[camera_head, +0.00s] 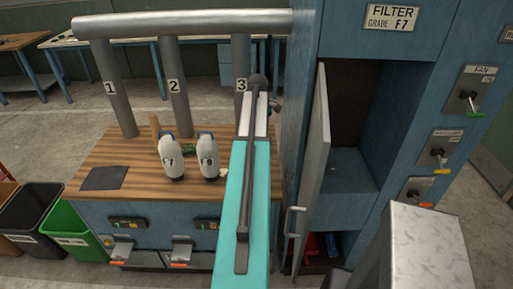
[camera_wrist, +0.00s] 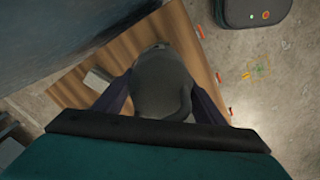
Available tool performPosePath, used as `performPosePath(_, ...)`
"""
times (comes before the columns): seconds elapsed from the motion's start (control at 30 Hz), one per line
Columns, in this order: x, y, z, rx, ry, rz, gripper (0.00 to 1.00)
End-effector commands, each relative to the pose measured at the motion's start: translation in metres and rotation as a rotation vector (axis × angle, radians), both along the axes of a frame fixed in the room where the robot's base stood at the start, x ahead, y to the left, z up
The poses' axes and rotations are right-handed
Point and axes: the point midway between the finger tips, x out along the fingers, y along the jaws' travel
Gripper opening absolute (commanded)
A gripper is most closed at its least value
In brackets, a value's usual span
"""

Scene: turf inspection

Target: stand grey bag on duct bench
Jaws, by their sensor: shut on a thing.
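The grey bag (camera_wrist: 163,82) is a rounded grey shape in the wrist view. My gripper (camera_wrist: 160,92) is shut on it, with one dark finger on each side. The bag is over the wooden top of the duct bench (camera_wrist: 202,62); I cannot tell whether it touches the wood. In the head view the bench (camera_head: 125,158) stands at the left and centre. My teal arm hides the bag, my gripper and the bench's right part there.
Numbered upright ducts (camera_head: 108,92) rise behind. A cabinet door (camera_head: 316,165) stands open at the right. Black (camera_head: 35,215) and green (camera_head: 70,228) bins stand left.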

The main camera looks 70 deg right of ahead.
Motion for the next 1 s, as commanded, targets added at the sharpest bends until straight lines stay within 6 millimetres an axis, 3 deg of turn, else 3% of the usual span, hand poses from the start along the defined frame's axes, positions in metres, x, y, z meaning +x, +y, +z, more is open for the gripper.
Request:
performPosePath(0.37, 0.001, 0.0, -0.002, 0.0, 0.0, 0.001, 0.42)
performPosePath(0.73, 0.001, 0.001, -0.031, 0.0, 0.0, 0.001, 0.42)
performPosePath(1.0, 0.001, 0.0, -0.036, -0.001, -0.001, 0.002, 0.42)
